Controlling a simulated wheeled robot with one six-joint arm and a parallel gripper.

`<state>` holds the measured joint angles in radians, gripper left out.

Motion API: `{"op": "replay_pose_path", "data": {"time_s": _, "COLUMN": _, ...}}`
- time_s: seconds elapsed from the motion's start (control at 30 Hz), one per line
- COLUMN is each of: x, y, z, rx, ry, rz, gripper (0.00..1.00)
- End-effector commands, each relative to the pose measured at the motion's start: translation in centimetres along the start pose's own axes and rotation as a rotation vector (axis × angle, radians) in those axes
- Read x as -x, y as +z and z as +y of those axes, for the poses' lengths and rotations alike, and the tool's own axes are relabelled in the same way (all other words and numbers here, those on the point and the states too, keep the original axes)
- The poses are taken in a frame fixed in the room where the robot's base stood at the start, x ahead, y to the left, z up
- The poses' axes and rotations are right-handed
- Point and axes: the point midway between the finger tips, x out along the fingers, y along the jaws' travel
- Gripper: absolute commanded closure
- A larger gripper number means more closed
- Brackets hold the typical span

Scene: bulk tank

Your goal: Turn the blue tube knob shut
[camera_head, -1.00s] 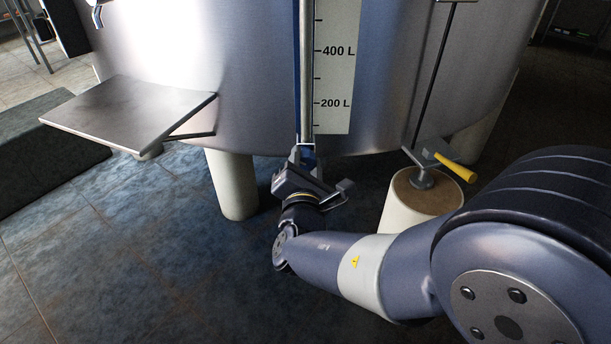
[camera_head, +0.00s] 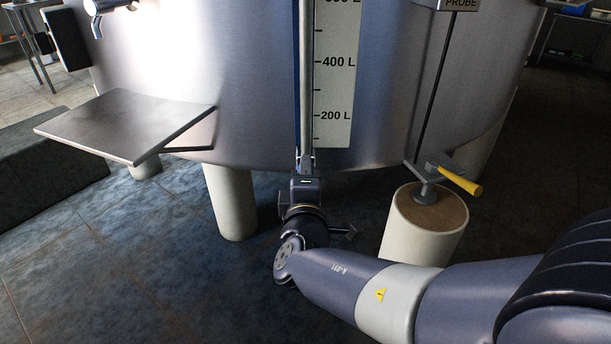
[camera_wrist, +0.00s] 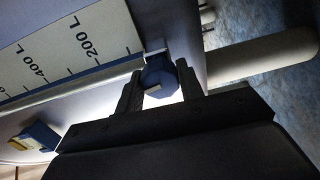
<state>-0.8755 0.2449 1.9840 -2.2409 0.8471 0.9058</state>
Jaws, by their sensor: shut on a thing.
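The blue tube knob (camera_wrist: 158,76) sits at the lower end of the level tube, beside the litre scale, in the wrist view. My gripper (camera_wrist: 161,88) has one finger on each side of the knob and is shut on it. In the head view my gripper (camera_head: 306,172) is at the foot of the tube (camera_head: 306,90), under the tank's lower edge. There the wrist hides the knob almost wholly. How far the knob is turned cannot be told.
The steel tank (camera_head: 245,120) fills the back, with a scale strip (camera_head: 335,90) beside the tube. A steel shelf (camera_head: 125,122) juts out at left. A yellow-handled valve (camera_head: 460,180) is at right. Pale legs (camera_head: 232,205) stand beside my wrist.

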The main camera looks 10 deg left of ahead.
Motion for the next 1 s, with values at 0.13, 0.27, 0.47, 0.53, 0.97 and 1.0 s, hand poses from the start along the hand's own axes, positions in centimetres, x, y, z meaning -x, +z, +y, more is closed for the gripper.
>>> {"op": "replay_pose_path", "data": {"time_s": 0.13, "x": 0.03, "y": 0.09, "z": -0.22, "rx": -0.077, "ry": -0.005, "rz": 0.001, "gripper": 0.87}}
{"op": "replay_pose_path", "data": {"time_s": 0.27, "x": 0.03, "y": 0.09, "z": -0.24, "rx": -0.124, "ry": -0.006, "rz": 0.003, "gripper": 0.87}}
{"op": "replay_pose_path", "data": {"time_s": 0.47, "x": 0.04, "y": 0.08, "z": -0.26, "rx": -0.162, "ry": -0.006, "rz": 0.005, "gripper": 0.87}}
{"op": "replay_pose_path", "data": {"time_s": 0.53, "x": 0.04, "y": 0.08, "z": -0.27, "rx": -0.167, "ry": -0.006, "rz": 0.005, "gripper": 0.87}}
{"op": "replay_pose_path", "data": {"time_s": 0.97, "x": 0.04, "y": 0.07, "z": -0.30, "rx": -0.169, "ry": -0.007, "rz": 0.005, "gripper": 0.59}}
{"op": "replay_pose_path", "data": {"time_s": 1.0, "x": 0.04, "y": 0.07, "z": -0.29, "rx": -0.169, "ry": -0.007, "rz": 0.005, "gripper": 0.56}}
